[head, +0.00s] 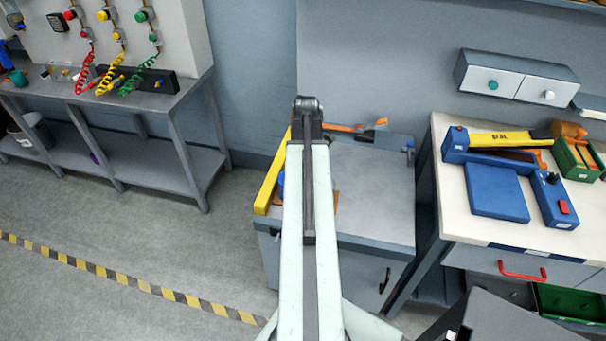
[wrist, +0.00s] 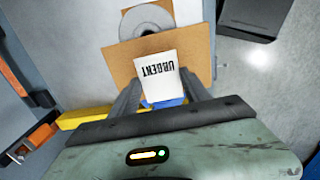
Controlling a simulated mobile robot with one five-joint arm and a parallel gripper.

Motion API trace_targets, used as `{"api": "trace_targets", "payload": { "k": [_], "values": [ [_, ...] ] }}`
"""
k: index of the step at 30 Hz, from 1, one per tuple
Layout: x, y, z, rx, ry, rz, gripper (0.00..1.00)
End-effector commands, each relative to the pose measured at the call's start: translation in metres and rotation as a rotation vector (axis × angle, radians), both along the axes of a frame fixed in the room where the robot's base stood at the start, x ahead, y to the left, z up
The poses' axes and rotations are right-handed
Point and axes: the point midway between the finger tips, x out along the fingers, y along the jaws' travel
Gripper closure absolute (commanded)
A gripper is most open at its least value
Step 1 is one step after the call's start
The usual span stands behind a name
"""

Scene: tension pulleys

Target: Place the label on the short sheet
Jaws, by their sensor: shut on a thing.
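The white label (wrist: 161,78) reads "URGENT" upside down in the wrist view. My gripper (wrist: 162,84) is shut on it, with a dark finger on each side. A tan sheet (wrist: 118,62) lies below and behind the label. Another tan piece (wrist: 200,14) with a grey disc shows beyond it at the top. I cannot tell which of these is the short sheet, nor whether the label touches the sheet under it. A blue thing (wrist: 165,103) shows just under the label. In the head view my arm hides the gripper and label.
The grey cabinet top (head: 375,190) bears a yellow bar (head: 271,181) on its left edge and an orange-handled tool (head: 355,127) at the back. A white-topped bench (head: 450,205) with a blue device (head: 497,191) stands at right. The cabinet top's right side is clear.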

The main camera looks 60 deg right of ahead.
Motion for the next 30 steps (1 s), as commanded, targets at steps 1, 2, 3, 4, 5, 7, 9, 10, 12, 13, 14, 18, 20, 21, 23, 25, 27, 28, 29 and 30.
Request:
{"api": "trace_targets", "payload": {
  "k": [1,2,3,4,5,7,9,10,12,13,14,18,20,21,23,25,27,28,29,30],
  "values": [
    [-0.004,-0.002,-0.022,0.0,0.0,-0.006,0.88],
    [-0.005,-0.003,-0.027,0.0,0.0,-0.009,0.88],
    [-0.006,-0.004,-0.032,0.0,0.0,-0.011,0.88],
    [-0.007,-0.004,-0.034,0.0,0.0,-0.012,0.88],
    [-0.007,-0.004,-0.033,0.0,0.0,-0.012,0.88],
    [-0.007,-0.004,-0.03,0.0,0.0,-0.012,0.88],
    [-0.007,-0.004,-0.029,0.0,0.0,-0.012,0.88],
    [-0.007,-0.004,-0.029,0.0,0.0,-0.012,0.88],
    [-0.007,-0.004,-0.029,0.0,0.0,-0.013,0.88],
    [-0.007,-0.004,-0.031,0.0,0.0,-0.013,0.88],
    [-0.007,-0.004,-0.032,0.0,0.0,-0.013,0.88],
    [-0.007,-0.005,-0.032,0.0,0.0,-0.013,0.23],
    [-0.008,-0.005,-0.032,0.0,0.0,-0.013,0.23],
    [-0.008,-0.005,-0.032,0.0,0.0,-0.013,0.23],
    [-0.008,-0.005,-0.032,0.0,0.0,-0.014,0.23],
    [-0.008,-0.005,-0.032,0.0,0.001,-0.014,0.23],
    [-0.008,-0.005,-0.03,0.0,0.001,-0.014,0.23],
    [-0.008,-0.005,-0.028,0.0,0.001,-0.014,0.23],
    [-0.008,-0.005,-0.026,0.0,0.001,-0.014,0.23],
    [-0.008,-0.005,-0.022,0.0,0.001,-0.014,0.23]
  ]
}}
